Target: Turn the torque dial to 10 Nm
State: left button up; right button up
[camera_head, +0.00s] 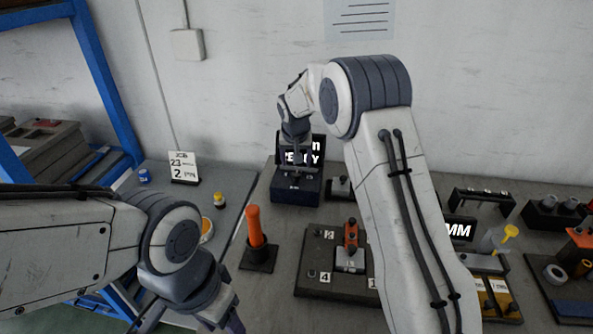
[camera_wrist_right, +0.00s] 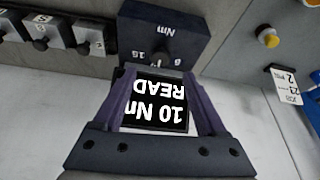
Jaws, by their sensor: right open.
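The torque unit is a dark blue box (camera_head: 295,188) at the back middle of the bench in the head view, with a black display behind it. In the wrist view the box (camera_wrist_right: 185,28) shows upside down with "Nm" and scale numbers on its face. Its display (camera_wrist_right: 155,103) reads 10 Nm and READY, the last letter partly cut off. The small dark dial (camera_wrist_right: 160,59) is partly hidden near the fingertips. My right gripper (camera_head: 297,168) points down over the box; its open fingers flank the display in the wrist view (camera_wrist_right: 158,74). My left gripper (camera_head: 222,322) is at the bottom, its fingers partly cut off.
An orange-handled tool (camera_head: 255,228) stands left of a numbered fixture plate (camera_head: 325,284). A small sign (camera_head: 183,168) and a yellow button (camera_head: 219,200) are further left. Fixtures and a yellow funnel-like part (camera_head: 508,234) lie right of my right arm.

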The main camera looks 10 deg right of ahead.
jog(key=v, duration=0.3)
jog(key=shift+s+r, duration=0.15)
jog(key=shift+r, duration=0.1)
